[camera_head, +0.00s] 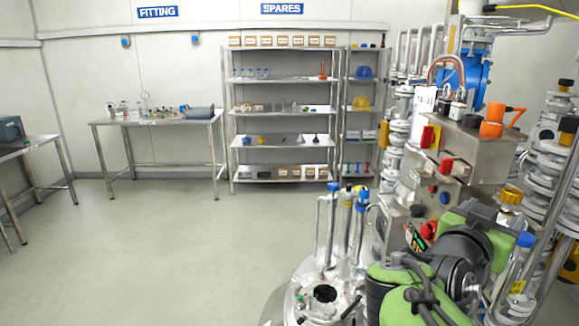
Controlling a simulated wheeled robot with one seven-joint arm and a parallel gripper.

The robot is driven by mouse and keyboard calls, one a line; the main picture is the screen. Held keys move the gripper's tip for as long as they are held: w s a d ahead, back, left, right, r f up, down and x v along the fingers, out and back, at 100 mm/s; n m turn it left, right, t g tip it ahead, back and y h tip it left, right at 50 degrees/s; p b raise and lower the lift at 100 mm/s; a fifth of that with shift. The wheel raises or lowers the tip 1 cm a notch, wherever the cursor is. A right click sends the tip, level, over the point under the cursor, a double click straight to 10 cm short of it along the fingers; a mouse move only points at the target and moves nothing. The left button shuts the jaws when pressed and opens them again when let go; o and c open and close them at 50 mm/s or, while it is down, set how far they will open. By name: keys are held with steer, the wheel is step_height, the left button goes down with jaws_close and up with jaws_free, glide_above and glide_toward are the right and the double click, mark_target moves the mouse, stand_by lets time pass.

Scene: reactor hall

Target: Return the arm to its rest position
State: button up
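My arm (415,295), in green and black, is folded at the lower right, in front of the reactor equipment. Its links and a dark round joint show close to the camera. My gripper is not clearly visible, so I cannot see its fingers or whether it holds anything.
A steel reactor lid (300,300) with upright pipes stands just left of my arm. A steel control box (465,155) and pipework crowd the right. Shelves (283,110) and a fitting table (160,121) line the back wall. The floor (160,250) at left and centre is clear.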

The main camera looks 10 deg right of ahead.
steer(key=s+a+f+n+t+y+p, duration=0.1)
steer(key=a+f+n+y+p, duration=0.15)
steer(key=a+f+y, duration=0.4)
steer(key=s+a+f+n+y+p, duration=0.15)
steer(key=a+n+y, duration=0.25)
steer(key=a, duration=0.5)
steer(key=s+a+f+n+g+y, duration=0.1)
steer(key=s+a+f+n+y, duration=0.1)
steer(key=a, duration=0.4)
steer(key=s+a+f+n+g+y+p, duration=0.1)
steer(key=s+a+f+n+g+y, duration=0.1)
steer(key=s, duration=0.5)
steer(key=a+f+n+y, duration=0.1)
steer(key=a+n+y, duration=0.1)
steer(key=a, duration=0.1)
steer(key=shift+a+f+n, duration=0.25)
steer(key=shift+a+n, duration=0.1)
steer(key=shift+a, duration=0.05)
